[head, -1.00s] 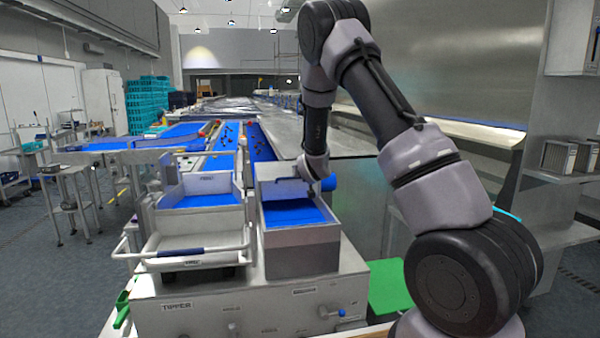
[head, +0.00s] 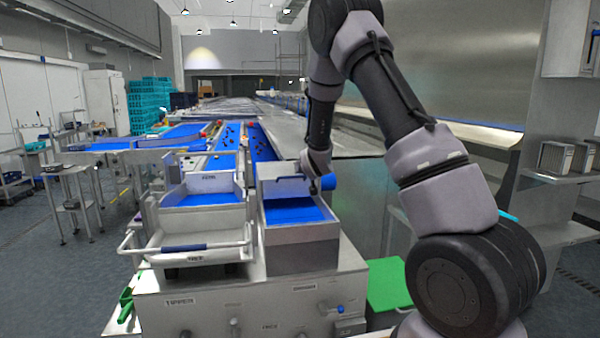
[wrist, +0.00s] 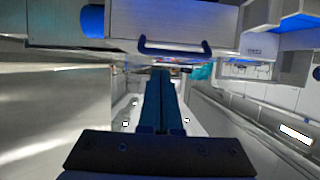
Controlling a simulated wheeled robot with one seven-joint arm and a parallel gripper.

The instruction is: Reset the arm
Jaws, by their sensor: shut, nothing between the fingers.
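My arm reaches up and over from the right in the head view and bends down to the steel bin. My gripper (wrist: 161,76) is shut and empty in the wrist view, its two dark fingers side by side. In the head view the gripper (head: 313,187) is small and dark, beside the right rim of the bin. I cannot tell whether it touches the bin. The steel bin (head: 300,236) has a blue inside and stands on the tipper machine (head: 245,312). A dark blue bar handle (wrist: 175,48) shows beyond the fingers in the wrist view.
Blue conveyor belts (head: 260,145) run back behind. A steel cabinet and shelf (head: 555,176) stand at the right.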

